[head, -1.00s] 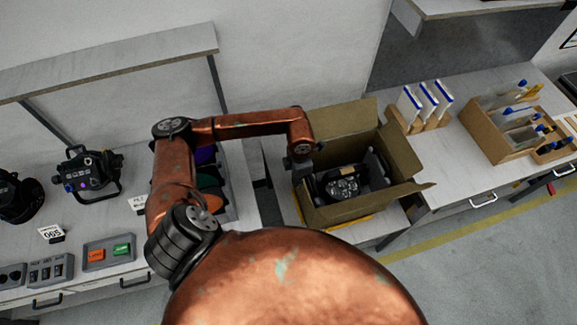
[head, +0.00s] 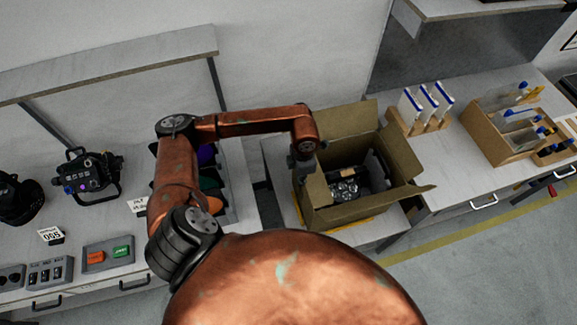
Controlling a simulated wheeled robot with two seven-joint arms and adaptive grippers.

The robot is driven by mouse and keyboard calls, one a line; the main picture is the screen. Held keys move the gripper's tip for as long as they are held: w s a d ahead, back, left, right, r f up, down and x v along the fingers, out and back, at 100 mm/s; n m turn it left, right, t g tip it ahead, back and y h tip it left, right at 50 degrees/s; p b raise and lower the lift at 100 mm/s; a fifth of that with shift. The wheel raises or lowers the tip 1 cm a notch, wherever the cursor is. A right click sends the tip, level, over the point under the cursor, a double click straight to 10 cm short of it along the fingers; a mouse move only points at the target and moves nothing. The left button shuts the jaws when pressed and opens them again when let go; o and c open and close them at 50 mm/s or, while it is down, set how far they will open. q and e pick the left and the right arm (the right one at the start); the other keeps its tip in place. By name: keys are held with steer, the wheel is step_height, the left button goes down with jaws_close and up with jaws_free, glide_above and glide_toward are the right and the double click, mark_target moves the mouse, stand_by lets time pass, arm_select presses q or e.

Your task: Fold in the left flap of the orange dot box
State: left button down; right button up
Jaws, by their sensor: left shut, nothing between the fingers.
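The open cardboard box (head: 345,215) stands on the bench right of centre, and I see no orange dot on it. A black and silver lamp (head: 345,188) lies inside, partly hidden. The left flap (head: 317,188) tilts inward over the left part of the opening. The back flap (head: 345,117) stands up, and the right flap (head: 410,191) sticks outward. My left gripper (head: 304,170) is shut and empty, pointing down at the box's left edge against or very close to the left flap; contact is hard to tell. My right gripper is out of view.
A wooden rack with white-and-blue packets (head: 425,108) stands right of the box, and a wooden organiser (head: 510,130) farther right. A shelf (head: 110,62) hangs above.

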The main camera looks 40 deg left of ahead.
arm_select(q)
step_height(320, 180, up, 10)
steer(key=p, duration=0.4)
steer(key=shift+s+a, duration=0.25)
steer(key=shift+s, duration=0.1)
steer(key=shift+d+f, duration=0.1)
stand_by(0.4)
